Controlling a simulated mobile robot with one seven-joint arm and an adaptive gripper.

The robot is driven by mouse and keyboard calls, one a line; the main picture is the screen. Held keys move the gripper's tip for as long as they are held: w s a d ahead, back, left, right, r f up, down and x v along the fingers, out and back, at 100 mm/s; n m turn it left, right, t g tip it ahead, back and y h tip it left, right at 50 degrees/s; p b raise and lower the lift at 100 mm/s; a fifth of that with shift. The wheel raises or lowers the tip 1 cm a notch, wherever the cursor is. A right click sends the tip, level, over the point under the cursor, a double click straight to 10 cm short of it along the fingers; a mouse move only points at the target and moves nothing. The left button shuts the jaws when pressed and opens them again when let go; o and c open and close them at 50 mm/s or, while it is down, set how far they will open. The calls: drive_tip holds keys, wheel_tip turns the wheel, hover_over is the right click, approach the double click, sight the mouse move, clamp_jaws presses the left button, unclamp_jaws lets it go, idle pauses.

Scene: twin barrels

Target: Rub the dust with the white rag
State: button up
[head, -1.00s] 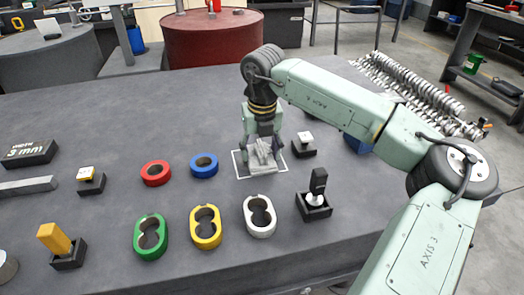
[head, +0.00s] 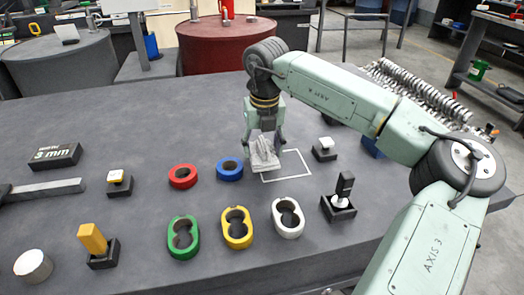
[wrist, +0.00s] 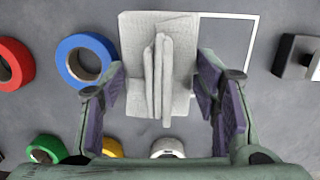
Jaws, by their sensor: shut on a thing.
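The white rag (head: 265,160) is a folded cloth with a raised ridge in its middle. In the wrist view the rag (wrist: 137,35) lies flat at its edges, with the ridge between my fingers. My gripper (head: 264,138) points down at the table and is shut on the rag; its fingers also show in the wrist view (wrist: 163,85). The rag overlaps the left side of a white square outline (head: 299,152) on the grey table. I see no distinct dust in the square's bare part; anything under the rag is hidden.
A blue ring (head: 230,163) and a red ring (head: 183,171) lie left of the rag. A black block with a white knob (head: 325,150) is right of the square.

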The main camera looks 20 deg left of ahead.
drive_tip(key=shift+r+p, duration=1.15)
drive_tip(key=shift+r, duration=1.05)
drive_tip(key=shift+f, duration=0.1)
